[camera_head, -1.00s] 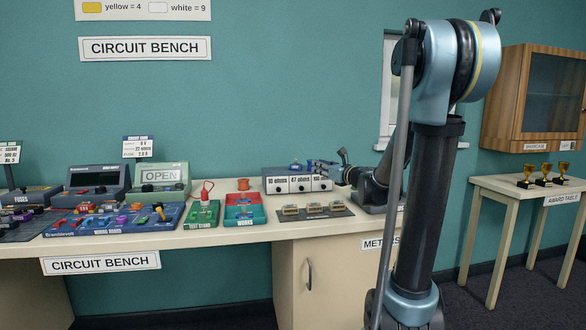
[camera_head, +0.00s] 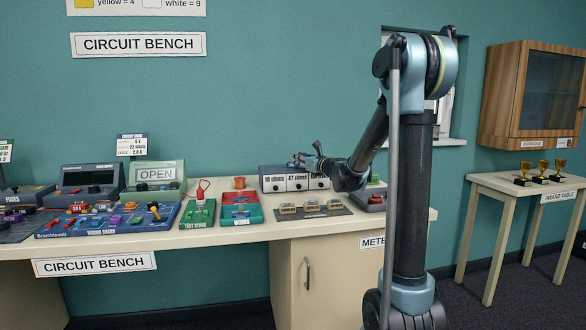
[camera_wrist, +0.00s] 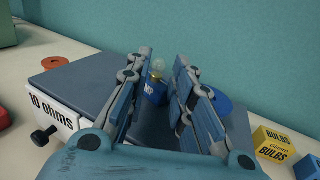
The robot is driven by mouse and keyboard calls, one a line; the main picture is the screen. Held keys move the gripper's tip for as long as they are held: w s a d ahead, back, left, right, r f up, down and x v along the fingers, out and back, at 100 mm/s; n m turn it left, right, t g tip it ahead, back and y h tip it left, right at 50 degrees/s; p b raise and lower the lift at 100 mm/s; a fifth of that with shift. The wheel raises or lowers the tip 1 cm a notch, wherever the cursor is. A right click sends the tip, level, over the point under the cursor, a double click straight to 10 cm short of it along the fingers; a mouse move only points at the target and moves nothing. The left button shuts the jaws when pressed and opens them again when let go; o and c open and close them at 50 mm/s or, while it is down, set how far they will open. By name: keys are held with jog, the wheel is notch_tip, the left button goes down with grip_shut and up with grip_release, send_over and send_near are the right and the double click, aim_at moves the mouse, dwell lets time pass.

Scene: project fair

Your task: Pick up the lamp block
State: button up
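The lamp block (camera_wrist: 154,90) is a small blue block with white lettering and a clear bulb on top. In the wrist view it stands upright on the grey top of the drawer unit (camera_wrist: 78,90). My gripper (camera_wrist: 163,60) is open, with one finger on each side of the block. I see no clear contact between the fingers and the block. In the head view my gripper (camera_head: 303,163) is over the drawer unit (camera_head: 273,182), and I cannot make out the lamp block there.
A blue disc (camera_wrist: 224,103) lies right of the fingers. The teal wall is close behind. In the head view, trays and a parts board (camera_head: 110,221) fill the bench's left.

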jog(key=shift+x, duration=2.75)
jog(key=shift+r, duration=0.15)
grip_shut()
